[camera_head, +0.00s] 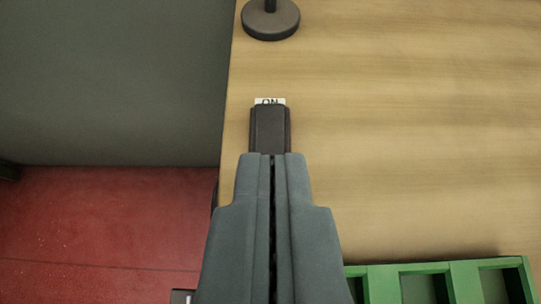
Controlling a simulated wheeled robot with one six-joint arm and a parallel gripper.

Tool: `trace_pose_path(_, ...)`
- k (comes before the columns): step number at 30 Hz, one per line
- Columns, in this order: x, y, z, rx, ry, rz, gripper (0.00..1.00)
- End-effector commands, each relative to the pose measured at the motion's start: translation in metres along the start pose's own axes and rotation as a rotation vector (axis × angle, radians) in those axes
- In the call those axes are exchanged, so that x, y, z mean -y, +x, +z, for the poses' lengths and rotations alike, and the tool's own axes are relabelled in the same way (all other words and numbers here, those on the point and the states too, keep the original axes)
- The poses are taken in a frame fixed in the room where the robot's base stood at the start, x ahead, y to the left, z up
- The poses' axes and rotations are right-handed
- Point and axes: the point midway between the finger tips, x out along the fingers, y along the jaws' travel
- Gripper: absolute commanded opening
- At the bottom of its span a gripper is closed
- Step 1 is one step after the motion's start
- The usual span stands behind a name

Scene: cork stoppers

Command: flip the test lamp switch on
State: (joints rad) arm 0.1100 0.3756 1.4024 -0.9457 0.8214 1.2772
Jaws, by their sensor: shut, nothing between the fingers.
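My gripper (271,157) is shut and empty, its grey fingers pointing up the picture from the bottom middle. A dark switch housing (270,128) lies on the table straight beyond the fingertips, and its near part is hidden behind them. A white label reading "ON" (269,101) shows at the housing's far end. Whether the fingertips touch the switch cannot be told, and its lever position is not visible. A dark round base with a short post (270,20), possibly the lamp's, stands farther back at the top edge.
The wooden table (420,130) is bare to the right of the switch. A green divided tray (445,267) sits at the lower right, close beside my gripper. The table's left edge runs near the switch, with red floor (100,225) and a dark grey surface (110,80) beyond.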

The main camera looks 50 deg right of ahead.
Motion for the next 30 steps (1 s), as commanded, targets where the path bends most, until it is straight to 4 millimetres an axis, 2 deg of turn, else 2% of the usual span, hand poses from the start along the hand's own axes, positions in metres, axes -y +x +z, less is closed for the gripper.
trace_pose_path(15, -0.001, 0.090, 0.000, 0.001, 0.001, 0.001, 0.00)
trace_pose_path(22, 0.000, 0.108, 0.021, 0.001, 0.000, 0.000, 0.00)
trace_pose_path(30, 0.000, 0.115, 0.028, 0.000, 0.000, 0.000, 0.00)
